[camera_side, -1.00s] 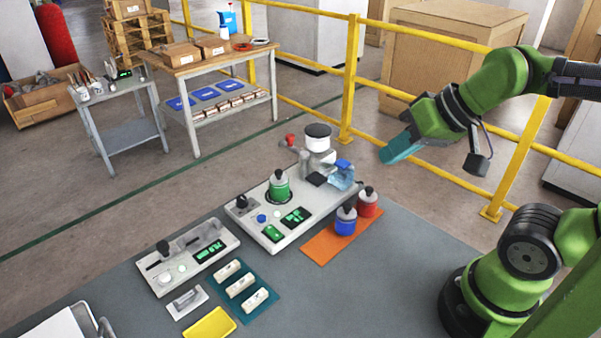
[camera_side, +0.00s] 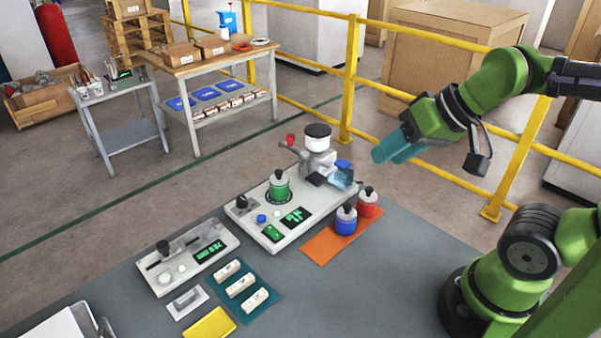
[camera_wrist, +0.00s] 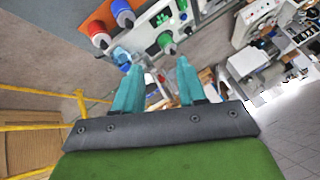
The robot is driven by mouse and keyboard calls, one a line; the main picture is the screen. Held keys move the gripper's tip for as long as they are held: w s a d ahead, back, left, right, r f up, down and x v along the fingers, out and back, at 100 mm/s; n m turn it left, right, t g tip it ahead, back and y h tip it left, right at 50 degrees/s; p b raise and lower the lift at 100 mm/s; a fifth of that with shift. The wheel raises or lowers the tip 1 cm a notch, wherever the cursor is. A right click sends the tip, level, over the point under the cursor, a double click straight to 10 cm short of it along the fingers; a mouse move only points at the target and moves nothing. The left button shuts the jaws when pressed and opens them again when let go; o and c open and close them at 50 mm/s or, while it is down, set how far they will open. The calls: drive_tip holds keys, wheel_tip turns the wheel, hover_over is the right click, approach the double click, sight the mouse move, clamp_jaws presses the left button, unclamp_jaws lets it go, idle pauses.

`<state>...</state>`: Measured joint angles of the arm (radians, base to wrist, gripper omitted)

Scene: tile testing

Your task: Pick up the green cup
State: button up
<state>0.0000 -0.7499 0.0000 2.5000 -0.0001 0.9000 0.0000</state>
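The green cup (camera_side: 279,188) has a grey top and a black knob. It stands upright on the white testing machine (camera_side: 262,241) in the side view. In the wrist view the green cup (camera_wrist: 166,43) shows above and between my fingertips, at a distance. My gripper (camera_side: 388,153) is in the air to the right of the machine, well apart from the cup. Its two teal fingers (camera_wrist: 157,62) are spread with nothing between them.
A blue cup (camera_side: 346,220) and a red cup (camera_side: 368,202) stand on an orange mat (camera_side: 322,248) right of the machine. A grinder-like head (camera_side: 318,150) rises at the machine's back. A second device (camera_side: 190,262) stands left. A yellow railing (camera_side: 349,80) runs behind.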

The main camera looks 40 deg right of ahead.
drive_tip(key=o, duration=0.6)
drive_tip(key=shift+c, duration=0.2)
drive_tip(key=g+h, duration=0.2)
drive_tip(key=g, duration=0.5)
hover_over(279, 175)
wheel_tip(279, 175, down, 6)
drive_tip(key=r, duration=0.2)
drive_tip(key=shift+m, duration=0.4)
drive_tip(key=f, duration=1.7)
drive_tip(key=shift+w+d, duration=0.3)
drive_tip(key=shift+w, duration=0.1)
